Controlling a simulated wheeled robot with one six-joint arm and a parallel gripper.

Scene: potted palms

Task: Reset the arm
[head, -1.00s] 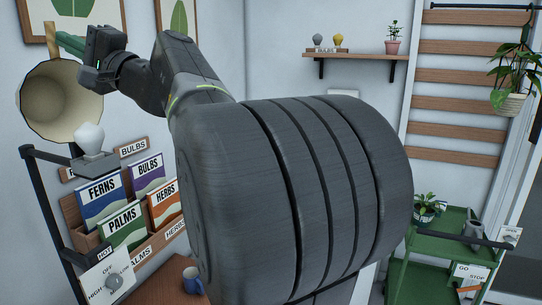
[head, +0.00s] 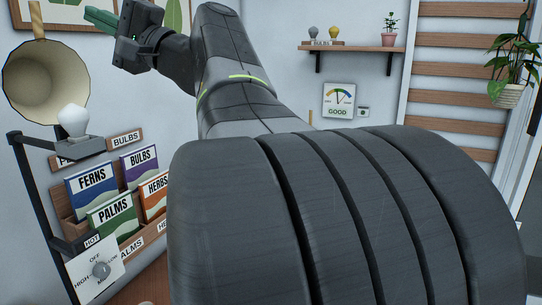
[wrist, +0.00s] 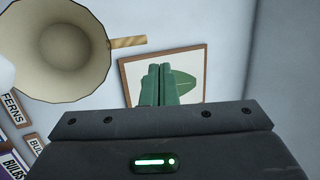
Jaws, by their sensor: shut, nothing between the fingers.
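My gripper (head: 101,18) is raised at the upper left of the head view, with its green fingers together and nothing between them. In the wrist view my gripper (wrist: 160,84) also shows its two green fingers side by side, in front of a framed leaf picture (wrist: 133,76). My arm fills the middle and lower right of the head view and hides much of the room behind it.
A lamp shade (head: 45,80) hangs left of my gripper, above a white bulb (head: 73,121). Below are a rack of seed packets (head: 92,180) and a heat dial panel (head: 100,270). A wall shelf (head: 355,48) and a hanging plant (head: 512,70) are at right.

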